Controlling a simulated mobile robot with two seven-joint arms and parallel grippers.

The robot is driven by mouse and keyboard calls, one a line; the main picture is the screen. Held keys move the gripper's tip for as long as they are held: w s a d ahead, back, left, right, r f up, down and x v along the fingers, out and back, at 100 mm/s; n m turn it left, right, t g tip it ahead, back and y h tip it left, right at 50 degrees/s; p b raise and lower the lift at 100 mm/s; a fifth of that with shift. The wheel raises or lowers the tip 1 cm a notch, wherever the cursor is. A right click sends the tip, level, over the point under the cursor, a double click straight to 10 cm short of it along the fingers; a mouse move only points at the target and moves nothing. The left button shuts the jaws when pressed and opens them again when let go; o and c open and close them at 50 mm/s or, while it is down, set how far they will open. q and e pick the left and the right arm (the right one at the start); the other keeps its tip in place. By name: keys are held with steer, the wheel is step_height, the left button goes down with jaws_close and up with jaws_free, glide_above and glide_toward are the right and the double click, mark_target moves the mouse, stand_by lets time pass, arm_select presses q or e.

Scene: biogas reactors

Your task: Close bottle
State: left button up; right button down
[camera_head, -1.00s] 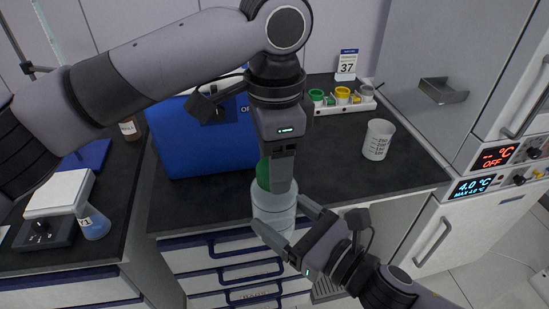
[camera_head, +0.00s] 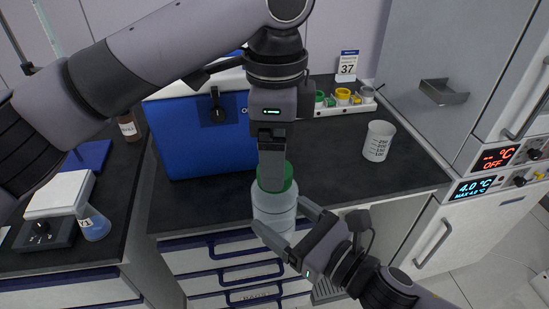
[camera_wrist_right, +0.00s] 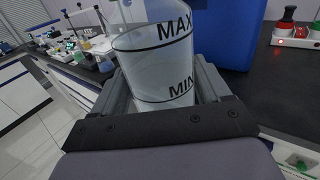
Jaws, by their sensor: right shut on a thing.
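The bottle (camera_head: 274,215) is a translucent pale cylinder in front of the bench edge. In the right wrist view the bottle (camera_wrist_right: 160,75) shows black MAX and MIN lines; its top is cut off. My right gripper (camera_head: 284,226) is shut around its body. The green cap (camera_head: 289,177) is at the bottle's top, partly hidden by my left gripper (camera_head: 271,188), which points down from above. Whether the cap is seated cannot be seen. The left fingers overlap the cap, but whether they grip it is unclear.
A blue box (camera_head: 190,140) stands on the black bench behind the left gripper. A white beaker (camera_head: 378,141) stands to the right, near a rack (camera_head: 330,111) of coloured caps. The bench between box and beaker is clear.

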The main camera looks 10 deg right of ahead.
arm_select(q)
step_height(320, 180, up, 9)
steer(key=shift+r, duration=0.2)
arm_select(e)
steer(key=shift+r, duration=0.15)
stand_by(0.5)
